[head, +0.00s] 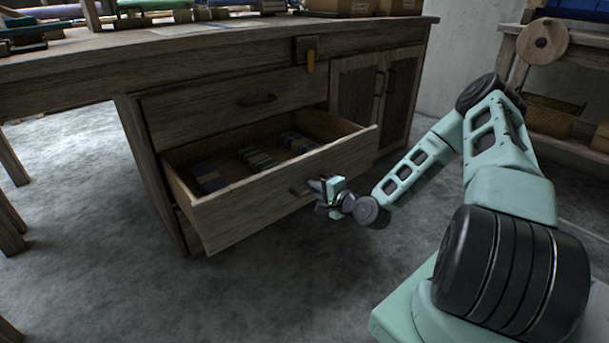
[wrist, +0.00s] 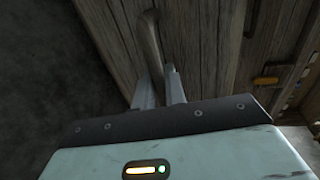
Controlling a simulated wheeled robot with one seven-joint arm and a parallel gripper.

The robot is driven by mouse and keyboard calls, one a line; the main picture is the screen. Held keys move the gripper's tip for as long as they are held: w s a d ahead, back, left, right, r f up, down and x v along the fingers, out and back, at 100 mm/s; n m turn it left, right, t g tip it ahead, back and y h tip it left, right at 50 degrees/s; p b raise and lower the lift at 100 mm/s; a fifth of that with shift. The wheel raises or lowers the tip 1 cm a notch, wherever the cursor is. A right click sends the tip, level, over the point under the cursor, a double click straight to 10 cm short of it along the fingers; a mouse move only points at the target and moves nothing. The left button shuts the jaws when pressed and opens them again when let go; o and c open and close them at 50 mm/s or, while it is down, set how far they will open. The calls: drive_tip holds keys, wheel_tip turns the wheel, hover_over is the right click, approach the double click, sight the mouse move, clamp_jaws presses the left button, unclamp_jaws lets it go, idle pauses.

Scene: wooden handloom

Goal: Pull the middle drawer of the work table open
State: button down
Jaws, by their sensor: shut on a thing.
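The work table (head: 150,72) is weathered wood, with a column of drawers below its top. The middle drawer (head: 262,197) stands pulled well out, and its inside shows several small blocks in rows. My gripper (head: 318,188) is at the front of this drawer, shut on its dark handle (head: 300,190). In the wrist view the two fingers (wrist: 160,88) close around the handle (wrist: 150,42), against the wooden drawer front (wrist: 200,40). The upper drawer (head: 235,105) is shut. The lowest drawer is mostly hidden behind the open one.
Cupboard doors (head: 370,92) to the right of the drawers are shut. A shelf with baskets (head: 555,115) stands at the far right. The grey floor (head: 290,285) in front of the drawer is clear.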

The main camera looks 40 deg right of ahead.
drive_tip(key=shift+s+p, duration=0.6)
drive_tip(key=shift+s, duration=2.35)
drive_tip(key=c, duration=1.5)
unclamp_jaws()
drive_tip(key=shift+d, duration=0.1)
drive_tip(key=s+r+p, duration=0.1)
drive_tip(key=s, duration=0.4)
drive_tip(key=s+r+p, duration=0.1)
drive_tip(key=s+p, duration=0.1)
drive_tip(key=s, duration=0.4)
drive_tip(key=s+r+p, duration=0.1)
drive_tip(key=s+p, duration=0.1)
drive_tip(key=s, duration=0.4)
drive_tip(key=shift+d+r, duration=0.2)
drive_tip(key=shift+d, duration=0.05)
